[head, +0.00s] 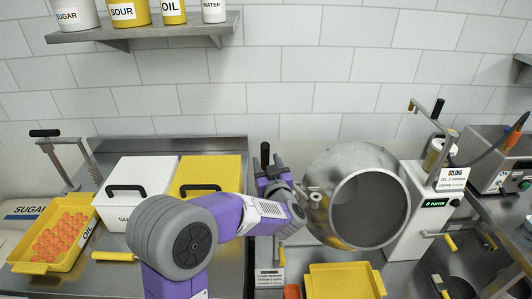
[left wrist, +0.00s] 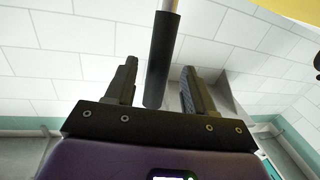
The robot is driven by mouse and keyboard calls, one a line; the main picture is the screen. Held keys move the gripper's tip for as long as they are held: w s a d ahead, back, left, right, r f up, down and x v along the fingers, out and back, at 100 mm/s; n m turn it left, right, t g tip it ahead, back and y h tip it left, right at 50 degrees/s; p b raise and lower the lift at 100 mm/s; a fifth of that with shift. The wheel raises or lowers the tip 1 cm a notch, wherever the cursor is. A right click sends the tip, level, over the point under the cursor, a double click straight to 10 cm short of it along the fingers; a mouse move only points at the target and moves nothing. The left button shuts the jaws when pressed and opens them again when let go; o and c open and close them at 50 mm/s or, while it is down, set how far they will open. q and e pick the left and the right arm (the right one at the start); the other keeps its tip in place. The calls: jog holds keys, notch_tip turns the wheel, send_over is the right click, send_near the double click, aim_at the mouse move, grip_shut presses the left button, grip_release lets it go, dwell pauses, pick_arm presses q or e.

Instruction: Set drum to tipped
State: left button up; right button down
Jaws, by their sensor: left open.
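The drum (head: 322,170) is a round grey metal pan at centre right in the head view, its wide mouth facing the front and a little right. A black cylindrical handle on a metal rod (left wrist: 160,60) shows in the left wrist view; where the rod joins is hidden. My left gripper (head: 267,168) is just left of the drum, fingers pointing up. In the left wrist view my left gripper (left wrist: 158,88) is open, with the black handle between its fingers and space on both sides. My right gripper is in neither view.
A yellow tray (head: 345,275) sits below the drum. The oiling machine (head: 408,215) stands right of it. White (head: 135,180) and yellow (head: 222,172) lidded bins and a yellow tray of orange gummies (head: 27,266) are at left. A shelf (head: 150,30) holds containers above.

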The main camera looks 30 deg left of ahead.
pick_arm(q)
jog(key=x, duration=0.5)
jog(key=shift+f, duration=0.1)
grip_shut()
